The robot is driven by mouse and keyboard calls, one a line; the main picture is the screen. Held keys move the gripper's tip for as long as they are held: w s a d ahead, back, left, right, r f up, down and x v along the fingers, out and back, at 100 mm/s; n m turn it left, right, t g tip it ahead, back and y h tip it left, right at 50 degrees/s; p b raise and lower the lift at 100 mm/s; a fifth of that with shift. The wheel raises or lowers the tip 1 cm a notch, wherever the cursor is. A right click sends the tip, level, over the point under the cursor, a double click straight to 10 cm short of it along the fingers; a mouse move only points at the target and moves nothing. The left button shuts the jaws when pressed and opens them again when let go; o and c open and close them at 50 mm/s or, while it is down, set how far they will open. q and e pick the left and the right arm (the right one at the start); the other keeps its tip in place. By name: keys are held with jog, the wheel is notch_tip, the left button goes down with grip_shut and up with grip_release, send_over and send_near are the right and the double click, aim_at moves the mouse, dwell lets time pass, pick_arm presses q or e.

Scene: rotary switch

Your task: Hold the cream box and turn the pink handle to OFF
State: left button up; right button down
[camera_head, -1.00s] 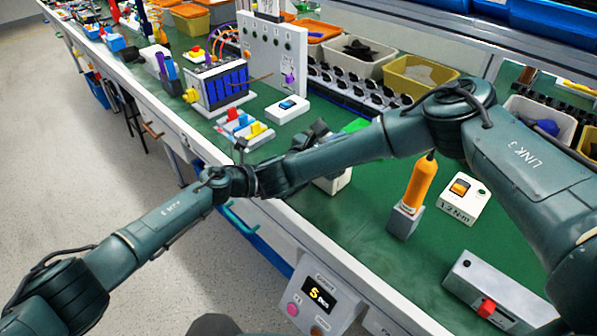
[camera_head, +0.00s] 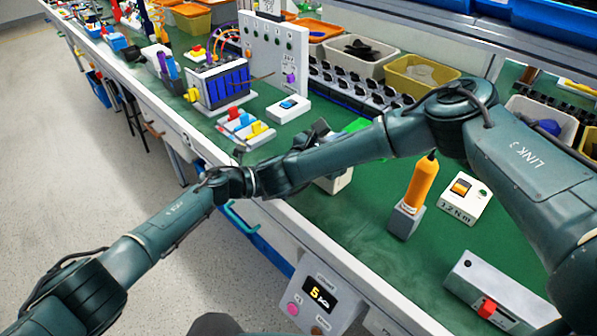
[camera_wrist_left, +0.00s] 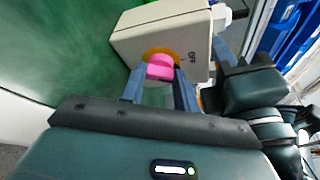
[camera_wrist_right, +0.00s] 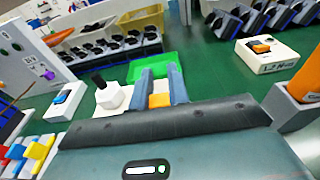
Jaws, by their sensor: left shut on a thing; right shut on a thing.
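The cream box (camera_head: 334,182) sits near the table's front edge, mostly hidden behind my arms in the head view. In the left wrist view the cream box (camera_wrist_left: 150,30) shows an OFF mark and a pink handle (camera_wrist_left: 160,66) on an orange-yellow disc. My left gripper (camera_wrist_left: 160,74) is shut on the pink handle, a finger on each side. The OFF mark is right of the handle in that view; where the handle points is unclear. My right gripper (camera_wrist_right: 159,84) is shut on the box, whose gripped part is largely hidden by the fingers.
An orange screwdriver in a grey holder (camera_head: 406,220) and a white torque box (camera_head: 464,198) stand to the right. A green tray (camera_wrist_right: 150,68) lies behind the box. A white switch box (camera_head: 287,109) and coloured levers (camera_head: 244,128) are to the left.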

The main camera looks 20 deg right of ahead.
pick_arm(q)
jog(key=o, duration=1)
jog(key=v, duration=1.2)
